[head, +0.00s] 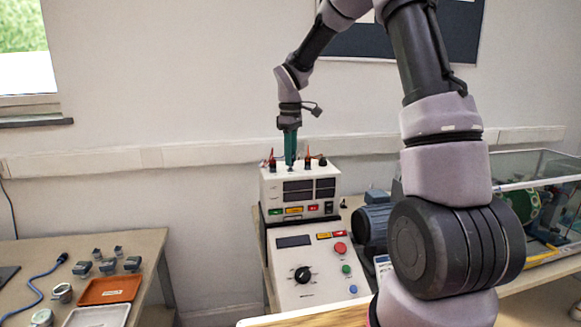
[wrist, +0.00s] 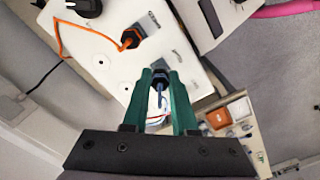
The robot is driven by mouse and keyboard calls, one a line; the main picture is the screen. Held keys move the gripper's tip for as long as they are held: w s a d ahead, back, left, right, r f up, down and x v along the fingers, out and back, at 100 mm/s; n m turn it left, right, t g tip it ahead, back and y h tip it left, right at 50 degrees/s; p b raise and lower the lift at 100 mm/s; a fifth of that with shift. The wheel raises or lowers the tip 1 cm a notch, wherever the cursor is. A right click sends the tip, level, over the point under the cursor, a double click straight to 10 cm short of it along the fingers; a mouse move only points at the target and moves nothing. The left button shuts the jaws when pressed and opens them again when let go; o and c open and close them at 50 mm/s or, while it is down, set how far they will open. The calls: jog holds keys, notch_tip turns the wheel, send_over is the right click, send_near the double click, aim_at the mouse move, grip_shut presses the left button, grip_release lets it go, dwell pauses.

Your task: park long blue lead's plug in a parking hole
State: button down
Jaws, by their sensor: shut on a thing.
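My gripper (head: 290,160) points down over the top of the white instrument box (head: 270,186). In the wrist view its green fingers (wrist: 160,82) are closed on a dark plug (wrist: 160,76) with a blue lead (wrist: 160,97) running from it. The plug is over or at the white panel (wrist: 115,65); I cannot tell whether it sits in a hole. Small round holes (wrist: 101,62) show in the panel to the left of the fingers. In the head view the fingers hide the held plug.
An orange lead's plug (wrist: 130,39) stands in the panel close to the fingers, and a black knob (wrist: 88,6) is farther off. A control console (head: 300,265) stands in front. A side table (head: 140,250) at left holds a blue cable (head: 36,285) and an orange tray (head: 110,290).

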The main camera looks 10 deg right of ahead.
jog(key=shift+r, duration=0.15)
jog(key=shift+r, duration=1.65)
jog(key=shift+w+a, duration=0.1)
jog(key=w+a, duration=0.2)
jog(key=w, duration=0.1)
jog(key=w+a+f, duration=0.1)
jog(key=w+a, duration=0.2)
jog(key=shift+w+a+f, duration=0.15)
jog(key=shift+w+a, duration=0.05)
jog(key=shift+w, duration=0.05)
jog(key=shift+f, duration=1.25)
jog(key=shift+f, duration=0.7)
dwell(0.5)
